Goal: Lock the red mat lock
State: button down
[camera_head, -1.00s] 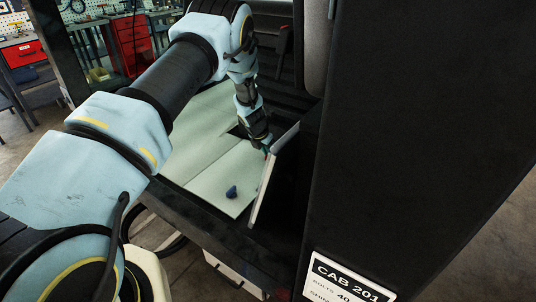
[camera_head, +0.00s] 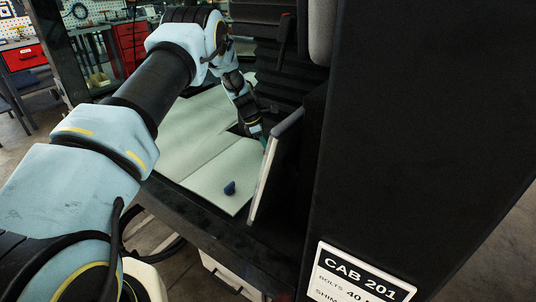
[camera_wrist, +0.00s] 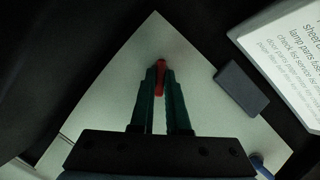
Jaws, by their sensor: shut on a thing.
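The red mat lock (camera_wrist: 160,72) shows in the wrist view as a small red piece on the pale mat (camera_wrist: 112,100), near the mat's far corner. My gripper (camera_wrist: 160,88) has its two green fingers shut on the red lock, which sticks out a little past the fingertips. In the head view the pale mat (camera_head: 206,146) covers the cab floor, and my gripper (camera_head: 264,143) reaches down at its right side. The lock is hidden there behind the arm and a panel. I cannot tell how far the lock is turned.
A dark blue knob (camera_head: 230,188) sits on the mat's near part. An upright panel (camera_head: 272,165) stands close right of my gripper. In the wrist view a grey block (camera_wrist: 242,88) and a printed sheet (camera_wrist: 286,58) lie to the right. The black cab post (camera_head: 420,130) fills the right.

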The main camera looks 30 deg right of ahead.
jog(key=m+b, duration=0.1)
jog(key=m, duration=0.1)
jog(key=m+g+b, duration=0.1)
jog(key=shift+w+f+m+y, duration=0.15)
jog(key=shift+f+m+y, duration=0.05)
jog(key=shift+m+y, duration=0.2)
jog(key=shift+d+r+m+g+y+b, duration=0.1)
jog(key=shift+m+g+y+b, duration=0.2)
jog(key=shift+m+b, duration=0.45)
jog(key=shift+r+m+g+y+b, duration=0.1)
jog(key=shift+m+g+y+b, duration=0.15)
jog(key=shift+m+b, duration=0.5)
jog(key=shift+m, duration=0.4)
jog(key=c, duration=0.9)
grip_release()
jog(key=v, duration=1)
jog(key=shift+w+r+b, duration=0.2)
jog(key=shift+r+b, duration=0.15)
jog(key=shift+b, duration=0.1)
